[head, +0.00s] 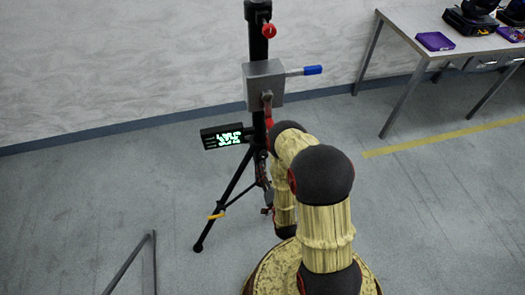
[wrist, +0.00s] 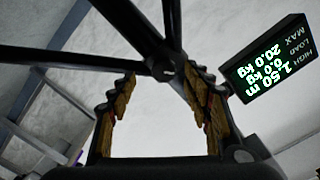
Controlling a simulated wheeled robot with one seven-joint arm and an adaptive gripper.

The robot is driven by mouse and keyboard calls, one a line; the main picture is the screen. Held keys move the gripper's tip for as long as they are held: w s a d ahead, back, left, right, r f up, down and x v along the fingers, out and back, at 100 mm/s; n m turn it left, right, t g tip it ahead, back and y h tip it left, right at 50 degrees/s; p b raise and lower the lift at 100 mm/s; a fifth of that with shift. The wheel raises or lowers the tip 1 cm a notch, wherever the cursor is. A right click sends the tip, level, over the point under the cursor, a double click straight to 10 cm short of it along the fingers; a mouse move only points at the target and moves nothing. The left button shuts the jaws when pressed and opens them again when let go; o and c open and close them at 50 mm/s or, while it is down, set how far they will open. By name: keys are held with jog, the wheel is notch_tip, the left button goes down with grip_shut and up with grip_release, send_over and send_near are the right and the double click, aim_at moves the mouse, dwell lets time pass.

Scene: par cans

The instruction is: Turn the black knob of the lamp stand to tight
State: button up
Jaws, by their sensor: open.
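The lamp stand (head: 258,45) stands upright left of my arm in the head view, with dark tripod legs below. Its black tubes (wrist: 130,22) cross the top of the wrist view and meet at a dark hub. I cannot clearly make out the black knob; the dark round part (wrist: 164,70) near the hub may be it. My gripper (wrist: 160,80) is open in the wrist view, its ridged, yellow-padded fingers apart below the hub. I cannot tell whether the right finger touches a tube. In the head view my arm covers most of the area around the gripper.
A grey winch box (head: 264,84) with a blue handle (head: 312,70) and a red knob (head: 268,31) are on the column. A lit display (head: 228,136) sticks out left, near the right finger in the wrist view (wrist: 268,62). A table (head: 440,48) stands at right; open floor lies between.

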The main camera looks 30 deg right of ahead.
aim_at(264, 157)
jog(key=shift+w+d+r+n+b, duration=0.15)
jog(key=shift+w+d+n+b, duration=0.25)
jog(key=shift+w+n, duration=1.05)
jog(key=shift+w+d+r+n+b, duration=0.2)
jog(key=shift+w+d+n+b, duration=0.15)
jog(key=shift+w+n, duration=1.15)
jog(key=shift+w+d+r+n+b, duration=0.15)
jog(key=shift+w+d+n+b, duration=0.25)
jog(key=shift+w+n, duration=1.05)
jog(key=shift+s+n, duration=0.4)
jog(key=shift+s, duration=0.05)
jog(key=shift+c, duration=1.4)
jog(key=c, duration=0.9)
